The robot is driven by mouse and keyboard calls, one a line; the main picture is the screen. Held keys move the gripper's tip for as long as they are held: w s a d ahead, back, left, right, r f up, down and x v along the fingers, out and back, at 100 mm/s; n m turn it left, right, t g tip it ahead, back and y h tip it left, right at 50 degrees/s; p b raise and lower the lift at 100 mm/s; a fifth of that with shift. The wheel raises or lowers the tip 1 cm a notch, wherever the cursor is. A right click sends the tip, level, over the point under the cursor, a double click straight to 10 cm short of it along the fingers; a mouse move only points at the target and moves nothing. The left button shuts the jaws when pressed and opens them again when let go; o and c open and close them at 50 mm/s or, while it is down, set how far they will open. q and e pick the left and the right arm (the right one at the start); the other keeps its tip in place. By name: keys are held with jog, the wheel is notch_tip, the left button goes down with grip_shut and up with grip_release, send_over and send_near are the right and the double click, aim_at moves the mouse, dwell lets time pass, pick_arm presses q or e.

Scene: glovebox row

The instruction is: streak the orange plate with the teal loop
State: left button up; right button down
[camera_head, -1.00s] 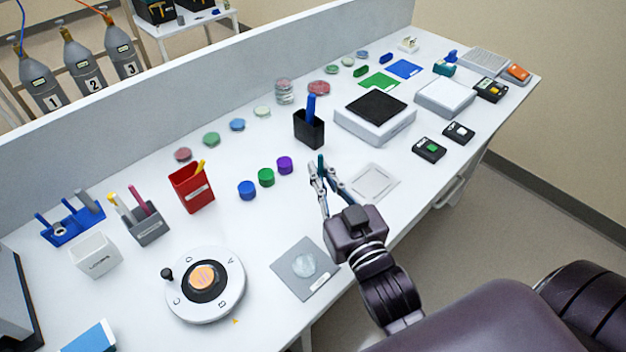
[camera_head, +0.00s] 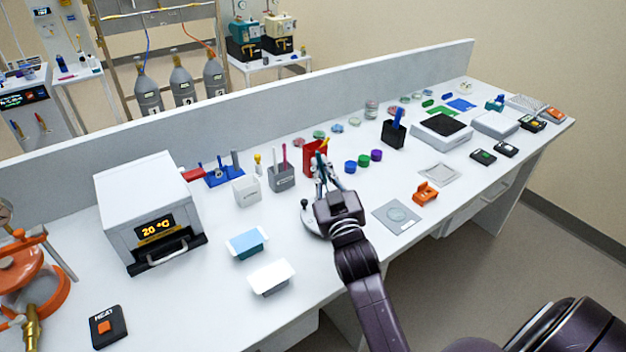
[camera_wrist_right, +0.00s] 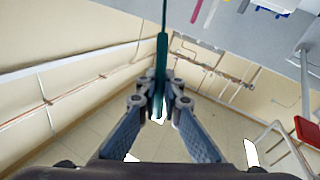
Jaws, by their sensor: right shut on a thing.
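My right gripper (camera_head: 322,175) is shut on the teal loop (camera_wrist_right: 162,65), a thin upright tool with a teal handle that points up in the right wrist view. In the head view the gripper is over the white round turntable (camera_head: 307,218), with the red holder (camera_head: 309,152) just behind. Only the turntable's left edge and dark knob show. The orange plate is hidden behind my gripper and arm. I cannot tell how high the loop is above the turntable. My left gripper is not in view.
A grey holder (camera_head: 282,181) and a white cup (camera_head: 246,191) stand left of the gripper. A white incubator (camera_head: 148,208) stands further left.

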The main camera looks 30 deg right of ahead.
jog(key=shift+w+a, duration=0.1)
jog(key=shift+a, duration=0.05)
jog(key=shift+f, duration=0.2)
jog(key=shift+w+d+f+b, duration=0.15)
jog(key=shift+d+f+b, duration=0.2)
jog(key=shift+f+b, duration=0.6)
jog(key=shift+a+f+b, duration=0.1)
jog(key=shift+f+b, duration=0.6)
jog(key=shift+b, duration=0.1)
notch_tip(320, 180, down, 2)
jog(key=shift+f+b, duration=0.1)
jog(key=shift+b, duration=0.6)
